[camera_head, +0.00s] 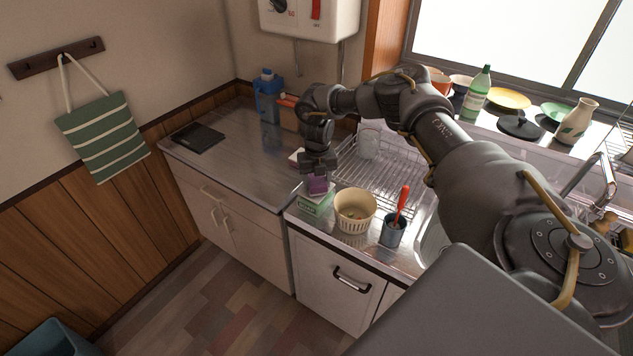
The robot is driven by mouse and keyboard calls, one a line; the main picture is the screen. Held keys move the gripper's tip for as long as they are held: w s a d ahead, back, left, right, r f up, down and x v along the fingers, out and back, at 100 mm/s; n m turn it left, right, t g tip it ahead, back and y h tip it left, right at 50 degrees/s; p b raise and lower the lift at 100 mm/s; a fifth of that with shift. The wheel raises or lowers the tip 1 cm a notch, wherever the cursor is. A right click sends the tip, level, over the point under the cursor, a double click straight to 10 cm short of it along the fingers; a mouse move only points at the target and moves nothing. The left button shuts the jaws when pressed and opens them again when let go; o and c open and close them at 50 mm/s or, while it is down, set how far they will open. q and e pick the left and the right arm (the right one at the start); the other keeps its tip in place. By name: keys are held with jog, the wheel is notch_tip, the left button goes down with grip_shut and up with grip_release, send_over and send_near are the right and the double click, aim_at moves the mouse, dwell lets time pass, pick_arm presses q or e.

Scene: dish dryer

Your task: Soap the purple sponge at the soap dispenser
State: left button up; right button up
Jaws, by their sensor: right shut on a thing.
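The purple sponge (318,186) is a small block held between the fingertips of my right gripper (319,172). The gripper points down and is shut on it. Directly below is a green and white box with lettering (312,205), which looks like the soap dispenser, at the front left of the sink counter. The sponge is at the box's top; I cannot tell whether they touch. The gripper hides the upper part of the sponge. My left gripper is not in view.
A cream basket (354,212) and a blue-grey cup with a red-handled tool (393,233) stand to the right of the box. A wire dish rack (385,172) is behind them. The steel counter (235,160) at left is mostly clear. My right arm crosses above the rack.

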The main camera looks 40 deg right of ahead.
aim_at(317, 180)
jog(key=shift+f+b, duration=0.6)
jog(key=shift+f, duration=0.5)
dwell(0.6)
jog(key=shift+s, duration=0.1)
dwell(1.3)
notch_tip(317, 180, up, 7)
jog(key=p, duration=0.6)
dwell(0.9)
